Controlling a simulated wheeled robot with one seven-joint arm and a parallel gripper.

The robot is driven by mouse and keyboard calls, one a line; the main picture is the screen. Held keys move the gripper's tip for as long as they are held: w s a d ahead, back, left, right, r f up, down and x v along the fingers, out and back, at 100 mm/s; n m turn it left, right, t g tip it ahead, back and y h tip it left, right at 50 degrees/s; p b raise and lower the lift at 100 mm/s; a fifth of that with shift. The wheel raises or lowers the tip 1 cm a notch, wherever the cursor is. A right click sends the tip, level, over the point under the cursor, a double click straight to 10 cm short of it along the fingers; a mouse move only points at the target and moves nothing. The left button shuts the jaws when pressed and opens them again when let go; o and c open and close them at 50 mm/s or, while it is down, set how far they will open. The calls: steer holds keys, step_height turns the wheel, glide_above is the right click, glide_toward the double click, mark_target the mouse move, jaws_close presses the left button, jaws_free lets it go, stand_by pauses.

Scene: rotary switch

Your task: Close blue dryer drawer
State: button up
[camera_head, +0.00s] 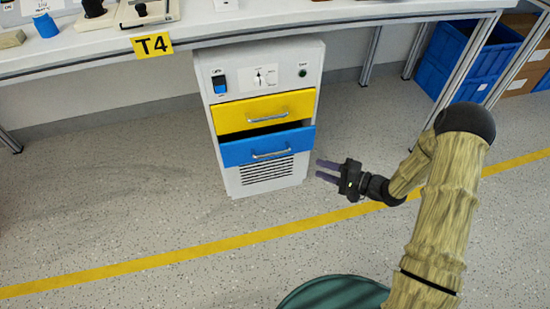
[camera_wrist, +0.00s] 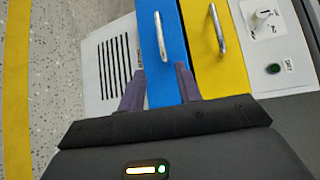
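The blue dryer drawer (camera_head: 267,146) is pulled out a little from the white dryer cabinet (camera_head: 213,92), with a dark gap above its front. It has a silver bar handle (camera_head: 271,153). My gripper (camera_head: 322,170) is to the right of the drawer with its two purple fingers apart and nothing between them. In the wrist view, the blue drawer (camera_wrist: 164,78) and its handle (camera_wrist: 160,35) lie beyond the open fingers (camera_wrist: 160,88), turned sideways. The fingers appear apart from the handle.
A yellow drawer (camera_head: 262,111) sits above the blue one. The cabinet stands under a white table (camera_head: 330,18) with metal legs. Blue crates (camera_head: 470,57) stand at the back right. The floor in front is clear, with a yellow line (camera_head: 230,241) across it.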

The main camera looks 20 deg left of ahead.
mark_target(275, 154)
steer(key=shift+s, duration=0.1)
steer(key=b+x, duration=0.8)
steer(key=x, duration=0.9)
steer(key=shift+b, duration=0.35)
steer(key=shift+a, duration=0.25)
jaws_close()
